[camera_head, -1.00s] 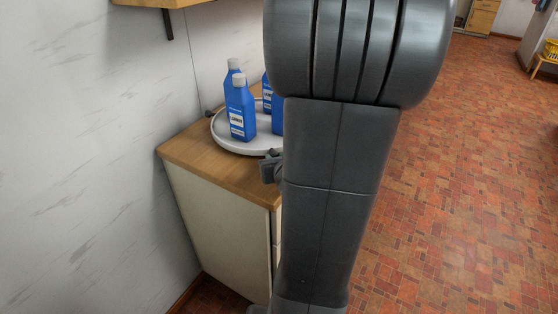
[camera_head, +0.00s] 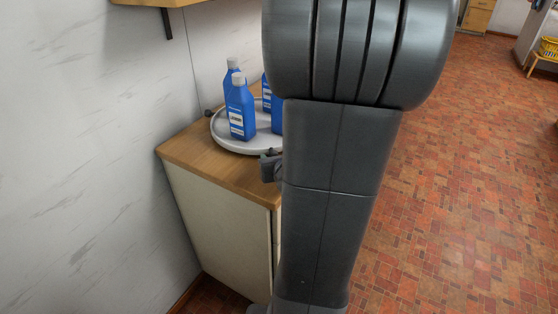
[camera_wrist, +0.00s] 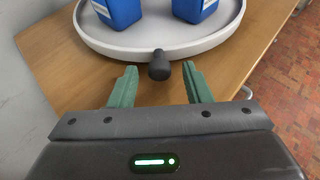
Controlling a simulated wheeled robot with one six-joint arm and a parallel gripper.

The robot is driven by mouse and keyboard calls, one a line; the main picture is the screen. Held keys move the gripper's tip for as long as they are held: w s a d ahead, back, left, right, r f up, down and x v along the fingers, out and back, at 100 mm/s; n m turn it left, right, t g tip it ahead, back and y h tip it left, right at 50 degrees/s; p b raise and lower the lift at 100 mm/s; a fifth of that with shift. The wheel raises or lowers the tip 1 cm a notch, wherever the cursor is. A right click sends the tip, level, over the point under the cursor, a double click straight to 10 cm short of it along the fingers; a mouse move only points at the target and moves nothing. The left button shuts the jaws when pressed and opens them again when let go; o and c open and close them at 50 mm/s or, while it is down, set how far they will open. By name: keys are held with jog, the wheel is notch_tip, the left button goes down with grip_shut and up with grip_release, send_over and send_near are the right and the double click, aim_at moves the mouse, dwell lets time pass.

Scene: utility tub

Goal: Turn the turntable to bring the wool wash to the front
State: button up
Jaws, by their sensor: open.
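The round pale turntable (camera_head: 231,142) sits on the wooden counter and carries several blue bottles with pale caps. Labels are too small to read, so I cannot tell which is the wool wash. In the wrist view the turntable's rim (camera_wrist: 205,43) shows a dark knob (camera_wrist: 159,66) at its near edge. My gripper (camera_wrist: 158,84) is open, its two green fingers on either side of and just short of the knob. My arm hides the turntable's right part in the head view.
The wooden counter (camera_head: 190,157) tops a pale cabinet (camera_head: 215,215) against the white wall. A wooden shelf (camera_head: 150,2) hangs above.

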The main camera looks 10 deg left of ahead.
jog(key=p+v, duration=0.5)
jog(key=v, duration=0.8)
jog(key=shift+s+r, duration=0.2)
jog(key=shift+s, duration=0.1)
jog(key=shift+d, duration=0.1)
jog(key=b+x, duration=0.5)
jog(key=x, duration=0.9)
jog(key=shift+d, duration=0.1)
jog(key=shift+s, duration=0.1)
